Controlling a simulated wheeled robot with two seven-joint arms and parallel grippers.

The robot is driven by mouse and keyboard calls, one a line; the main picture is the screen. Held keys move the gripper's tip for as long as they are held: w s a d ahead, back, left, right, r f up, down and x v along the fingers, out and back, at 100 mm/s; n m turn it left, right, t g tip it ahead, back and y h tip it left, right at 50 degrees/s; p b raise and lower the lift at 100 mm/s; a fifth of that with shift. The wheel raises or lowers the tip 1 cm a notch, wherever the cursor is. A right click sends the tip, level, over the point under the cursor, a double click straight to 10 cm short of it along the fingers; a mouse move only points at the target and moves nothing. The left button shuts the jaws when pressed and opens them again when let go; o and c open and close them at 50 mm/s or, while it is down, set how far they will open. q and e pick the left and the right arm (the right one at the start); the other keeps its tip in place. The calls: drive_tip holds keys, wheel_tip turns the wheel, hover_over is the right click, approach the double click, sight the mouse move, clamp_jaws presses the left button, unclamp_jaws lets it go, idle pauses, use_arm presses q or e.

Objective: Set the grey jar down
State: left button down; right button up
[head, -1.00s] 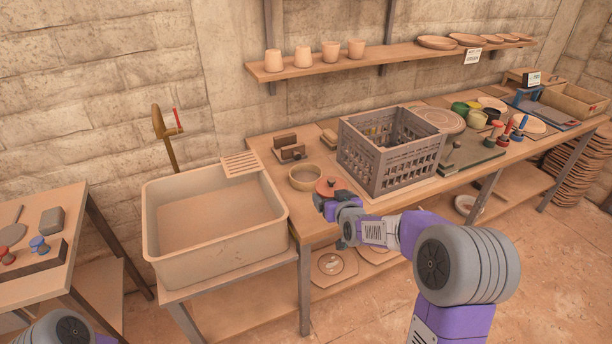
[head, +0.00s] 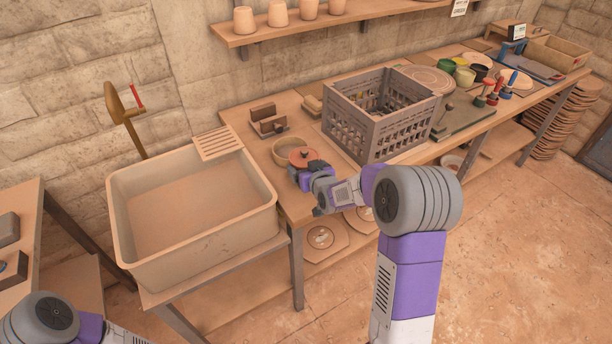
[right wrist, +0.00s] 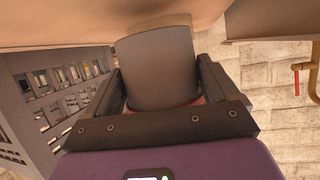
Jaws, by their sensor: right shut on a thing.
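The grey jar (right wrist: 160,70) is between the fingers of my right gripper in the right wrist view, with part of a reddish top showing behind the gripper. In the head view its round reddish top (head: 303,156) shows, and the gripper hides most of its body. My right gripper (head: 309,167) is shut on the jar, above the front edge of the workbench (head: 240,118). The jar stands just right of and in front of a tan round bowl (head: 284,148), overlapping it in view. I cannot tell whether its base touches the bench. My left gripper is out of view.
A grey slatted crate (head: 390,140) stands close right of the jar. Brown blocks (head: 268,125) lie behind the bowl. A large tan sink (head: 120,225) is to the left, beyond the bench's end. Plates and coloured pots fill the bench farther right.

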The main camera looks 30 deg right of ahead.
wheel_tip(320, 180, down, 3)
drive_tip(key=shift+b, duration=0.35)
drive_tip(key=shift+r, duration=0.1)
drive_tip(key=o, duration=0.7)
drive_tip(key=shift+f, duration=0.2)
drive_tip(key=shift+o, duration=0.8)
drive_tip(key=shift+r, duration=0.1)
